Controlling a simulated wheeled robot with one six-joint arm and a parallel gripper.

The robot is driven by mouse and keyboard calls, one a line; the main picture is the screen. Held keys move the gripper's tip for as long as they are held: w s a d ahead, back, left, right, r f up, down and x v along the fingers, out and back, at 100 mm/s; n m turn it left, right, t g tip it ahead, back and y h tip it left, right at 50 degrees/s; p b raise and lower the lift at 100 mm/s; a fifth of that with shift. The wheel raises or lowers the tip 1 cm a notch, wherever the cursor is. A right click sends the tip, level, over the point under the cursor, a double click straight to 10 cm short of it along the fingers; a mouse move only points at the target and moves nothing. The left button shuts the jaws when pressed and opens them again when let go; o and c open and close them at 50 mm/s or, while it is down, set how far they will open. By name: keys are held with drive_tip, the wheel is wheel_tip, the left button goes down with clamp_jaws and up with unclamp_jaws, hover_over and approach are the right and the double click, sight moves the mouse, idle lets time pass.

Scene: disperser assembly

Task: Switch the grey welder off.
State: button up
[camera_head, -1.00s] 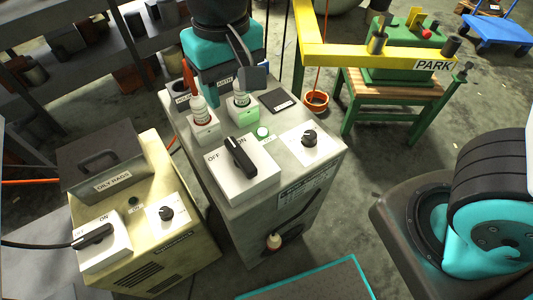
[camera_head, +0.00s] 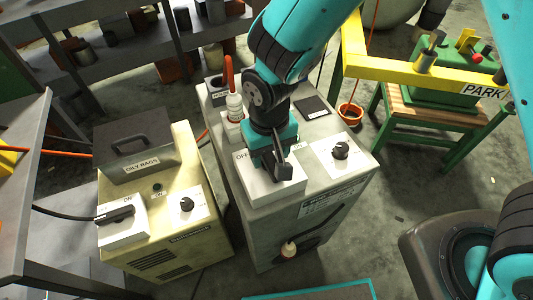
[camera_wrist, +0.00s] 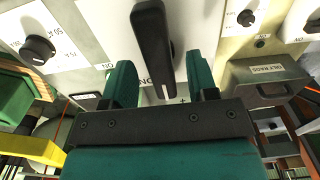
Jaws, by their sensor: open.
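The grey welder (camera_head: 285,225) is a grey cabinet in the middle of the head view. A white switch plate (camera_head: 262,192) with an OFF label sits on its top. My gripper (camera_head: 268,160) is over this plate and hides much of it and of the black switch handle. The wrist view shows the black handle (camera_wrist: 152,40) between the two green fingers of my open gripper (camera_wrist: 160,82). A gap shows on each side of the handle. The handle's white-lined end points at a partly hidden ON label. The green lamp is hidden in the head view.
A yellow welder (camera_head: 185,235) with its own switch and an OILY RAGS box (camera_head: 137,150) stands close on the left. A yellow PARK beam (camera_head: 420,67) is at right.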

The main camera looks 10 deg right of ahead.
drive_tip(key=shift+f, duration=0.55)
drive_tip(key=c, duration=0.9)
drive_tip(key=shift+a, duration=0.2)
drive_tip(key=shift+d, duration=0.1)
